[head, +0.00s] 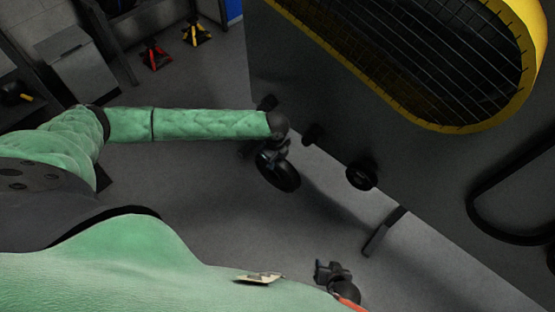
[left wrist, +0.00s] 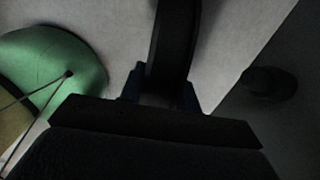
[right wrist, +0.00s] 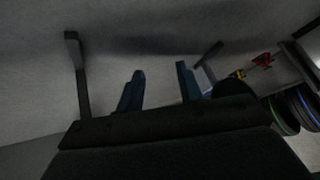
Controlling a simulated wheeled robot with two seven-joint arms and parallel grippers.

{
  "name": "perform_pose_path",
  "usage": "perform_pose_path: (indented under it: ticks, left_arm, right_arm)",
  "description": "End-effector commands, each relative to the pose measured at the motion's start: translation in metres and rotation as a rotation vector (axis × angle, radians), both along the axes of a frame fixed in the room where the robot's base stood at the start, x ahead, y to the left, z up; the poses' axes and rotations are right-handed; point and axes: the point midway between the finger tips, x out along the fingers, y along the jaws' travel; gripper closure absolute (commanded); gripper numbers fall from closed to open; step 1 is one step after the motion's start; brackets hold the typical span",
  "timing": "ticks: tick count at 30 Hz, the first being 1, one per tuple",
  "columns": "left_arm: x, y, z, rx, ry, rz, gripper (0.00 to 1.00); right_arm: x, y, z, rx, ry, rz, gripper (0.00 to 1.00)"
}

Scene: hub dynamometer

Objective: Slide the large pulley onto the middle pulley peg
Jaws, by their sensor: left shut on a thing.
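The large pulley (head: 280,174) is a black wheel held in front of the dark machine panel. My left gripper (head: 272,154) is shut on its rim; in the left wrist view the pulley (left wrist: 174,40) stands between the two fingers. Dark round parts jut from the panel: one at upper left (head: 266,103), a short peg (head: 312,134) in the middle, and a wider wheel-like part (head: 361,174) to the right. The pulley is apart from the middle peg, to its lower left. My right gripper (right wrist: 158,82) is open and empty, low near the bottom of the head view.
The machine panel (head: 420,170) has a yellow-rimmed grille (head: 430,60) above and a dark handle-like loop (head: 510,195) at right. A dark bar (head: 384,232) juts out low. Red (head: 155,56) and yellow (head: 197,32) stands are far back. Floor between is clear.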

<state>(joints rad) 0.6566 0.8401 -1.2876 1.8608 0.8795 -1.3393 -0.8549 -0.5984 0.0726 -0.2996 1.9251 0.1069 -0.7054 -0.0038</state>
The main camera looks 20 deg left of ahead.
Motion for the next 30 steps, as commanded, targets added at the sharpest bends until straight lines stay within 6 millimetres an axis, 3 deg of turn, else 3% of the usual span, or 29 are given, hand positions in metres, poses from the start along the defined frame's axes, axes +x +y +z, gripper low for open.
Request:
perform_pose_path:
  ticks: [8,30]
  left_arm:
    - [0.002,0.003,-0.007,0.001,-0.001,-0.052,1.0]
    - [0.014,-0.002,-0.007,0.0,-0.001,-0.05,1.0]
  right_arm:
    - [0.0,0.003,0.001,0.01,-0.013,-0.001,0.64]
    - [-0.004,0.003,-0.029,0.012,-0.033,-0.009,0.64]
